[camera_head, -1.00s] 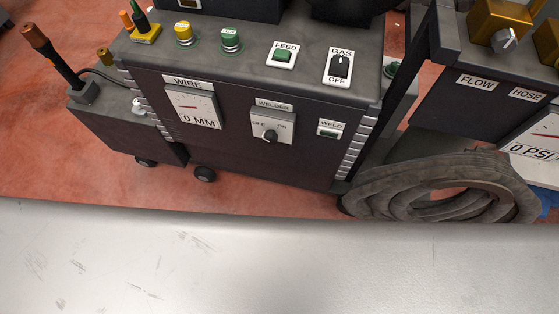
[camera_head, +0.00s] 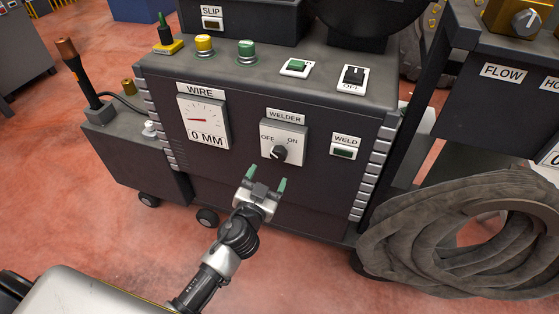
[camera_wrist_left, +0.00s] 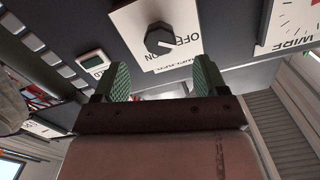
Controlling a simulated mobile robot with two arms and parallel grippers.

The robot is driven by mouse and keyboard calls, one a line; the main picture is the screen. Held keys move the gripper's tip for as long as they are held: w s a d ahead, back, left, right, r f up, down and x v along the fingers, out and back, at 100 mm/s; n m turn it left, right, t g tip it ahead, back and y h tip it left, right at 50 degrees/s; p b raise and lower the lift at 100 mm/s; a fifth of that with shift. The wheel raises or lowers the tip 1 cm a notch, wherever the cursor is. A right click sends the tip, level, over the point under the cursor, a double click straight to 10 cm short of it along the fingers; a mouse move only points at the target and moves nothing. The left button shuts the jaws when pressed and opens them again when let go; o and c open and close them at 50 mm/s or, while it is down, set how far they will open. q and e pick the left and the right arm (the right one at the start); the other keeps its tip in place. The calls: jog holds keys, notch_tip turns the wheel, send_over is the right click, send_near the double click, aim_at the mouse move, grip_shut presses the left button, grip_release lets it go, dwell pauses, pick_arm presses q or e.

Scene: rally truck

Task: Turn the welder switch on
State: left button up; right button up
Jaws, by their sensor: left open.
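The welder switch (camera_head: 279,153) is a dark round knob on a light plate (camera_head: 297,135) marked WELDER, OFF and ON, on the dark front of the machine. Its pointer looks turned to the OFF side. My left gripper (camera_head: 266,183) is open and empty just below the plate, with its green fingertips apart and pointing up toward it. In the left wrist view the knob (camera_wrist_left: 159,38) shows upside down beyond and between the open fingers (camera_wrist_left: 160,80), not touched by them. My right gripper is not in view.
A WIRE gauge (camera_head: 203,122) reading 0 MM is left of the switch, and a WELD button (camera_head: 344,152) is right of it. Feed and gas controls sit on the machine's top. A coiled hose (camera_head: 450,235) lies at the right. The red floor in front is open.

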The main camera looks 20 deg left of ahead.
aim_at(277, 159)
pick_arm(q)
jog(key=w, duration=0.8)
jog(key=shift+d, duration=0.15)
jog(key=c, duration=0.9)
